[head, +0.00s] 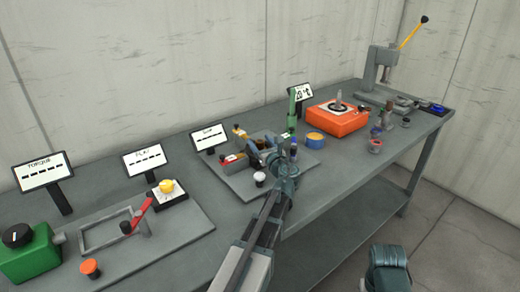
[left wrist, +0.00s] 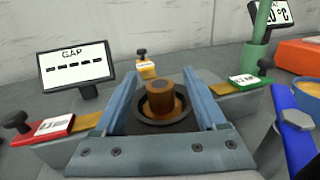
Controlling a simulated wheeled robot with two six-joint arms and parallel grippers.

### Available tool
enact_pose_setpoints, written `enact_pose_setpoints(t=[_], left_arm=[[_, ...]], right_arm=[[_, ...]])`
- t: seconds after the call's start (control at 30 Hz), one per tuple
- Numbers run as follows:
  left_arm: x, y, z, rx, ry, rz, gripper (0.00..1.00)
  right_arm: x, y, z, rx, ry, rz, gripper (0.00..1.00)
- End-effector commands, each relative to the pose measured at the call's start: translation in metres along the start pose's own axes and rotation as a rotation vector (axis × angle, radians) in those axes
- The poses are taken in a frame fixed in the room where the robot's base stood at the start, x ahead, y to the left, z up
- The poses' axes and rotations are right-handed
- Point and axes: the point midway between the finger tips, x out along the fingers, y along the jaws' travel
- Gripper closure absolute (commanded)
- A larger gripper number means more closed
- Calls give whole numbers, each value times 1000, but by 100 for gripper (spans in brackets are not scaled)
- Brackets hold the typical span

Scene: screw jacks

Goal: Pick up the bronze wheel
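A bronze-brown round piece (left wrist: 161,101), which I take for the bronze wheel, shows in the left wrist view. A narrower upright hub rises from a wider base inside a dark ring. My left gripper (left wrist: 161,78) is open, with one blue-grey finger on each side of the piece and visible gaps between. In the head view the left gripper (head: 270,156) is low over the grey plate (head: 243,183) and hides the piece. A teal part of my right arm (head: 388,268) is at the bottom right of the head view; its fingers cannot be made out.
Red (left wrist: 54,126) and green (left wrist: 243,82) labelled blocks flank the left gripper. A green post (head: 292,108) and a blue-sided, gold-topped cylinder (head: 315,140) stand to the right. The GAP display (head: 208,137) is behind. An orange box (head: 337,119) and a press (head: 380,70) are farther right.

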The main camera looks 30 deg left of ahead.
Motion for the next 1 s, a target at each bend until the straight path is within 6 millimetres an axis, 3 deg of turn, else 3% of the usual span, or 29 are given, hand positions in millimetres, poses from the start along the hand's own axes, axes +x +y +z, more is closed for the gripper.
enact_pose_setpoints(t=[0.03,0.4,1.0], left_arm=[[0,0,0,0,0,0,35],[0,0,0,0,0,0,100],[0,0,4,1,-1,0,100]], right_arm=[[0,0,0,0,0,0,50],[0,0,0,0,0,0,50],[-4,0,0,0,0,0,50]])
